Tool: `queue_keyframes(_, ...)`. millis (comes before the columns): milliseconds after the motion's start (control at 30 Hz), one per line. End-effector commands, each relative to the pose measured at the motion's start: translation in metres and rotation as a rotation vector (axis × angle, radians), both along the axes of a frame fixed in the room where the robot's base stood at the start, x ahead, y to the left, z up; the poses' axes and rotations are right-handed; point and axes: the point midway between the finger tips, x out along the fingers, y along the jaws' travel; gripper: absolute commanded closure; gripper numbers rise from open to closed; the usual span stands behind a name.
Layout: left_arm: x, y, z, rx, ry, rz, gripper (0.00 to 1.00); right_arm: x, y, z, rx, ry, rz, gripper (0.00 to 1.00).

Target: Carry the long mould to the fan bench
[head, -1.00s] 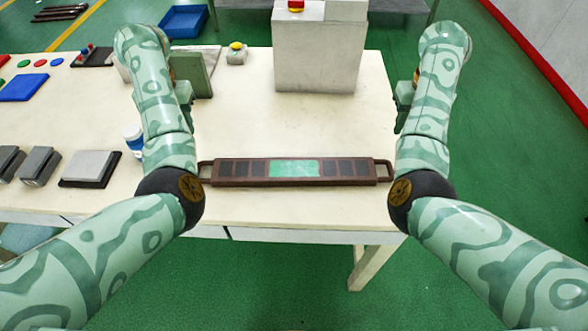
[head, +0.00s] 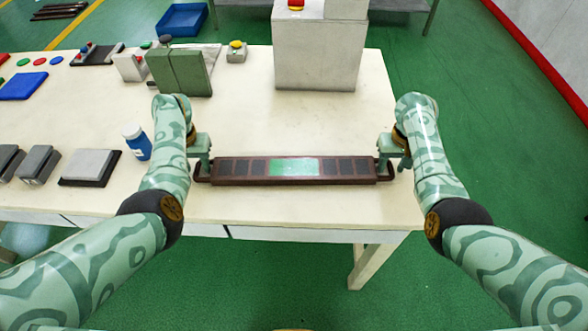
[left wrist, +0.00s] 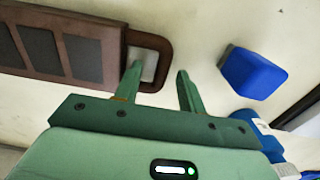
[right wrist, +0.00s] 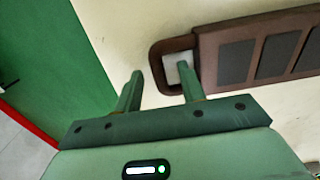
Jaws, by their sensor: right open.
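The long mould (head: 228,169) lies flat on the white table. It is a brown bar with dark panels, a green middle and a loop handle at each end. My left gripper (head: 201,163) is at its left handle; in the left wrist view the open fingers (left wrist: 160,80) are on either side of the handle's end bar (left wrist: 163,50). My right gripper (head: 393,160) is at the right handle; in the right wrist view its open fingers (right wrist: 158,85) are likewise on either side of the end bar (right wrist: 156,66). Whether the fingers touch the bars I cannot tell. No fan bench is identifiable.
A large grey box (head: 318,60) with a red button stands behind the mould. A blue bottle (head: 138,146) stands near my left arm. Green blocks (head: 180,73) and a grey plate (head: 90,167) are further left. The table (head: 300,210) is clear in front of the mould.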

Motion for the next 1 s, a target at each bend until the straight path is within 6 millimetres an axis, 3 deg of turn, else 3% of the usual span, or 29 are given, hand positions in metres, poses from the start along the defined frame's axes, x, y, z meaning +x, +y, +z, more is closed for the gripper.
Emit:
queue_keyframes(367, 0.0, 0.0002, -0.0053, 0.0, -0.001, 0.001, 0.6, 0.0, -0.0002, -0.0052, 0.0, -0.001, 0.0, 0.6)
queue_keyframes(533, 0.0, 0.0002, -0.0052, 0.0, -0.001, 0.001, 1.0, 0.0, -0.0001, -0.005, 0.0, -0.001, 0.0, 1.0)
queue_keyframes(1000, -0.0001, 0.0, -0.005, -0.001, 0.0, 0.003, 1.0, 0.0001, 0.0, -0.0048, 0.001, -0.001, -0.002, 1.0)
